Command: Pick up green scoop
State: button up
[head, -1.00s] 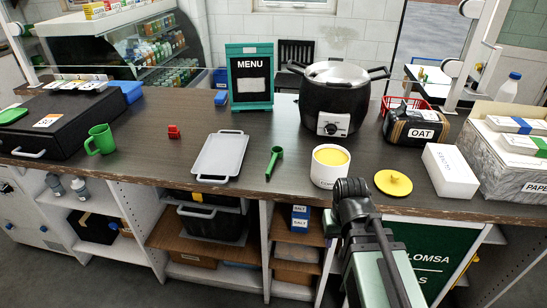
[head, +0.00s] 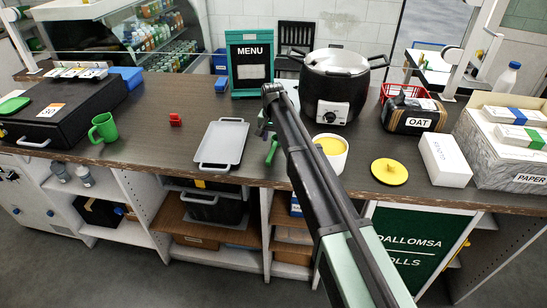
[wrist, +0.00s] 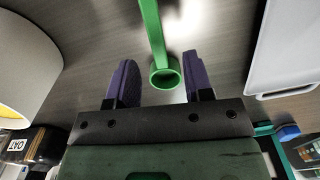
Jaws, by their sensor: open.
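The green scoop (head: 272,149) lies on the dark wooden counter (head: 170,150), right of the grey tray; my arm hides part of it in the head view. In the wrist view the scoop (wrist: 152,28) shows its round cup between my two dark fingers and its handle running up the picture. My gripper (wrist: 160,80) is open, with a gap between the scoop's cup and each finger. Whether the fingertips are level with the scoop I cannot tell. In the head view my arm mostly hides the gripper.
The grey tray (head: 222,145) is close on the scoop's left. A white tub with yellow contents (head: 333,147) stands close on its right. Behind are a black cooker (head: 334,85) and a menu board (head: 250,60). A yellow lid (head: 390,171) lies further right.

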aim_at(273, 147)
notch_tip(273, 147, down, 6)
jog(key=b, duration=0.5)
jog(key=shift+s+d+r, duration=0.1)
jog(key=shift+r, duration=0.35)
jog(key=shift+c, duration=0.2)
grip_shut()
